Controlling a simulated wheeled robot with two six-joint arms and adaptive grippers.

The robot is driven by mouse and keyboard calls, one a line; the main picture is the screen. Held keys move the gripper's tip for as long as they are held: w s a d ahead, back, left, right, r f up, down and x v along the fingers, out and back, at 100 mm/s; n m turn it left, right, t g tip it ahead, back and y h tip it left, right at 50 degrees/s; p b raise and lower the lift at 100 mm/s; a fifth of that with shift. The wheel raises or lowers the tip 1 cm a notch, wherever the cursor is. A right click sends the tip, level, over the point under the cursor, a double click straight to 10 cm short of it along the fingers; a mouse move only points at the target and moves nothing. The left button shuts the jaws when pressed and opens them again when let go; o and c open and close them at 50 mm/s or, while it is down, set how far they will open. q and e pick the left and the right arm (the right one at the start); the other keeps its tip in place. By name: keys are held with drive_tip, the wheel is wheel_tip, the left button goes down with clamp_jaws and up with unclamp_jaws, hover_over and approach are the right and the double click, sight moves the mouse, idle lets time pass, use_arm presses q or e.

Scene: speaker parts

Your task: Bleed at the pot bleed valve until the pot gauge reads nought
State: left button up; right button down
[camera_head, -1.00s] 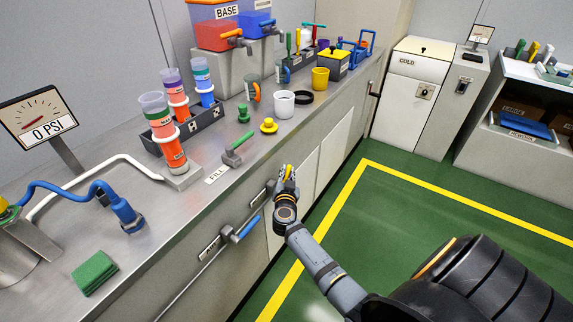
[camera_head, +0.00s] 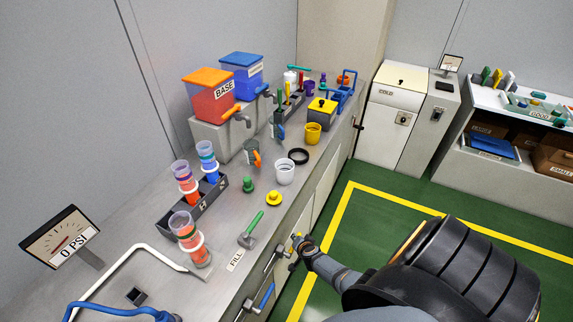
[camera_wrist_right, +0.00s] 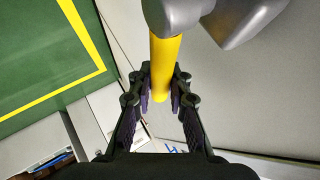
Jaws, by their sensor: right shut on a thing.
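The gauge (camera_head: 62,238) on a post at the left reads 0 PSI. A valve with a yellow handle is on the bench front; its yellow handle (camera_wrist_right: 165,68) and grey body (camera_wrist_right: 215,18) fill the top of the right wrist view. My right gripper (camera_wrist_right: 161,88) is shut on that yellow handle, one finger on each side. In the head view my right gripper (camera_head: 299,243) is at the bench front, largely hiding the handle. A second valve with a blue handle (camera_head: 265,295) is nearer on the same front. My left gripper is not in view.
The bench top (camera_head: 222,225) carries a green-handled tap (camera_head: 251,230) by the FILL label, tubes in a rack (camera_head: 192,208), cups and the red BASE tank (camera_head: 210,100). A white COLD cabinet (camera_head: 397,105) stands beyond. The green floor is clear.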

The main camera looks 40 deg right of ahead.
drive_tip(key=shift+w, duration=0.25)
drive_tip(key=shift+s+d+f+m+g+y+p, duration=0.1)
drive_tip(key=shift+s+f+m+g+y+p, duration=0.25)
drive_tip(key=shift+y, duration=0.45)
drive_tip(key=shift+w, duration=0.1)
drive_tip(key=shift+f, duration=0.2)
drive_tip(key=c, duration=1.3)
unclamp_jaws()
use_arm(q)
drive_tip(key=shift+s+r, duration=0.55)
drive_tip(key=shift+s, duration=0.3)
